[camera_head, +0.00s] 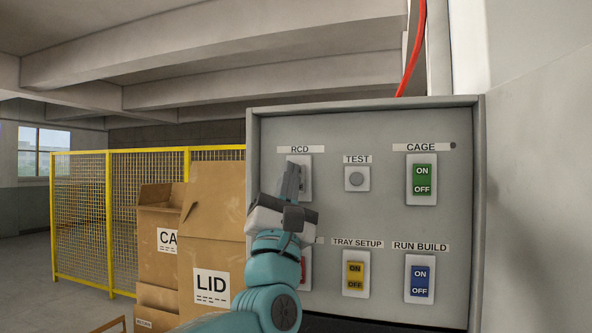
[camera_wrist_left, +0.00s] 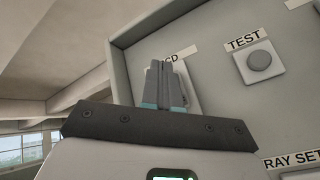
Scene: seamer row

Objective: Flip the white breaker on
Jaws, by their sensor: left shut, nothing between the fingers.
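The white breaker plate (camera_head: 307,168) sits at the top left of the grey panel (camera_head: 380,130), under the RCD label (camera_head: 300,149). My left gripper (camera_head: 293,168) is shut and empty, its fingertips in front of this plate. The fingers hide most of the breaker, so its lever position does not show. In the left wrist view my shut fingertips (camera_wrist_left: 163,68) cover part of the RCD label and the plate (camera_wrist_left: 189,75) behind. Whether they touch the breaker I cannot tell. My right gripper is in neither view.
A round TEST button (camera_head: 356,178) is right of the breaker. Green CAGE (camera_head: 422,180), yellow TRAY SETUP (camera_head: 355,274) and blue RUN BUILD (camera_head: 420,280) switches share the panel. A red switch (camera_head: 307,272) is partly behind my arm. Cardboard boxes (camera_head: 212,215) stand left.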

